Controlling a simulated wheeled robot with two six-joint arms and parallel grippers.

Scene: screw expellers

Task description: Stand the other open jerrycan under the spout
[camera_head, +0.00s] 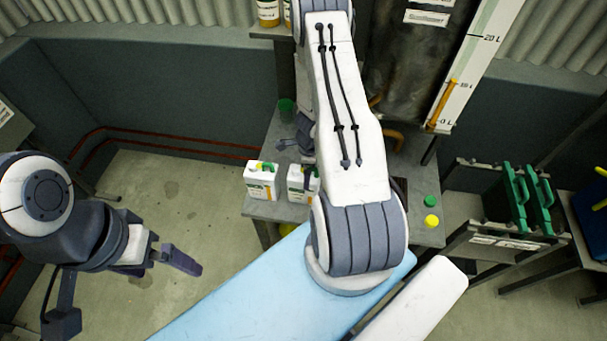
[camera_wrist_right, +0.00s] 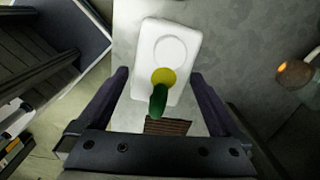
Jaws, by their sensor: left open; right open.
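Two white jerrycans stand side by side at the left front of the grey bench, the left one (camera_head: 261,181) and the right one (camera_head: 297,186), with green and yellow parts on top. My right arm comes down over the bench and partly hides the right jerrycan. In the right wrist view, my open right gripper (camera_wrist_right: 160,75) has its fingers either side of a white jerrycan (camera_wrist_right: 147,45), seen from above. I cannot tell whether they touch it. My left gripper (camera_head: 125,290) is open and empty over the floor at the left. The spout is not clearly identifiable.
A green cap (camera_head: 430,201) and a yellow cap (camera_head: 431,221) lie on the bench's right part. A green cup-like thing (camera_head: 286,108) stands farther back. A tall gauge board (camera_head: 475,62) rises behind.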

